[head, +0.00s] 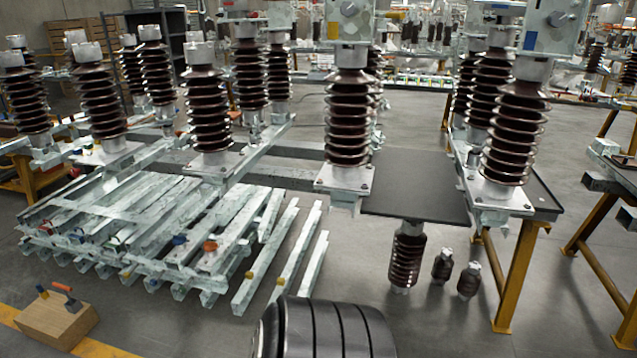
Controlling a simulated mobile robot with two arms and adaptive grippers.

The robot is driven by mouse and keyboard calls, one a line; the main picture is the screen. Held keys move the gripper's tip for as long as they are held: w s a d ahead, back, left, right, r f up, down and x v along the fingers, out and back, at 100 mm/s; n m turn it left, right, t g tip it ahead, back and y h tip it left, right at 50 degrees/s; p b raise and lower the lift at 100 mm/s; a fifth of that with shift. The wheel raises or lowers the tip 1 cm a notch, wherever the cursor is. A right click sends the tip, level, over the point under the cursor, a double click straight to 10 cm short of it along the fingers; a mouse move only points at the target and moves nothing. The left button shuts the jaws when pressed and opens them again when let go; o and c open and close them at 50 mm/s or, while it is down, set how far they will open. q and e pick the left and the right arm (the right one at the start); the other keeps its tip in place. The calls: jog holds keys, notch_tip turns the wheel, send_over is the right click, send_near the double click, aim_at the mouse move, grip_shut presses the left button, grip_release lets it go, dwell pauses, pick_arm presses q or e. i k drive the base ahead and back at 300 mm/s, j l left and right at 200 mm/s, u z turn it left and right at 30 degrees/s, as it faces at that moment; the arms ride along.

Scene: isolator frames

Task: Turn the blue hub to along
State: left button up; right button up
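A small blue round part (179,240) sits at the front ends of the stacked pale metal beams (150,215), left of the middle. Another small blue patch (529,40) shows on an upright metal plate at the top right. Neither of my grippers is in view.
Brown ribbed insulators (347,120) stand on metal frames across the middle. A dark flat panel (415,186) lies between frames. A wooden block (56,320) with an orange-ended tool is at lower left. Several small insulators (469,280) stand on open floor, left of yellow legs (515,280).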

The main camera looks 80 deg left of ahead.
aim_at(178, 240)
jog(key=u, duration=3.65)
